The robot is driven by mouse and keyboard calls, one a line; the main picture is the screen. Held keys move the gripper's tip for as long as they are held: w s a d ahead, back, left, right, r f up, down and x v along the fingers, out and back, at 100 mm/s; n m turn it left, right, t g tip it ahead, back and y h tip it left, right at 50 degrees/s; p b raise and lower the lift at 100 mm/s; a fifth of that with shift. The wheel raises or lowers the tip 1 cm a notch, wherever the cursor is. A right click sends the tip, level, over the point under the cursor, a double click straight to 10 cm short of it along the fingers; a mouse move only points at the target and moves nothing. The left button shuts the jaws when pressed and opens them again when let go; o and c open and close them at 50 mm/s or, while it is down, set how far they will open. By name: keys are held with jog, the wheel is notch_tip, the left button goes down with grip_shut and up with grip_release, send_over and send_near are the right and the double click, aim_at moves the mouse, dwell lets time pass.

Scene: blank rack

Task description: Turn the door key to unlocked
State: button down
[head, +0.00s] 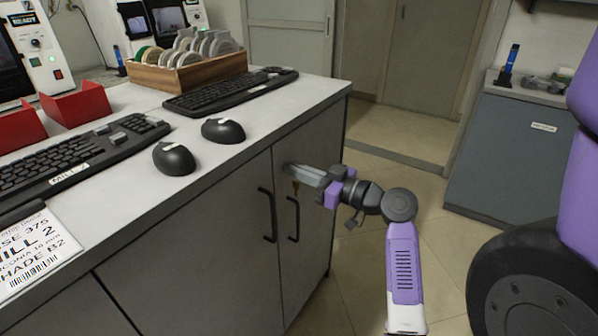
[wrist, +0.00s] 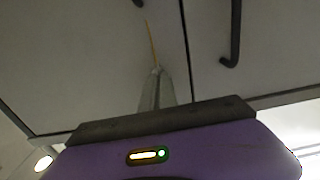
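A grey cabinet with two doors (head: 229,225) stands under the counter; each door has a dark bar handle. A small brass-coloured piece, seemingly the door key (head: 295,188), shows just under my fingers near the top of the right door. In the wrist view the key (wrist: 151,42) is a thin brass strip running from my fingertips toward the door. My gripper (head: 292,171) reaches in from the right, its grey fingers close together at the key. They look shut on it. The lock itself is hidden, and the key's turn angle is hard to read.
The door handles (head: 268,215) hang just left of and below my gripper. The counter (head: 225,160) above holds two mice, keyboards (head: 232,90), a wooden rack (head: 188,72) of discs and red bins. Open floor lies right, before another blue-grey cabinet (head: 510,155).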

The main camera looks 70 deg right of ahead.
jog(key=shift+m, duration=0.3)
dwell(0.5)
jog(key=shift+d+m+p, duration=0.15)
jog(key=shift+m+p, duration=5.35)
jog(key=shift+m, duration=3.1)
jog(key=shift+f, duration=0.1)
jog(key=c, duration=1.6)
grip_release()
jog(key=shift+c, duration=0.2)
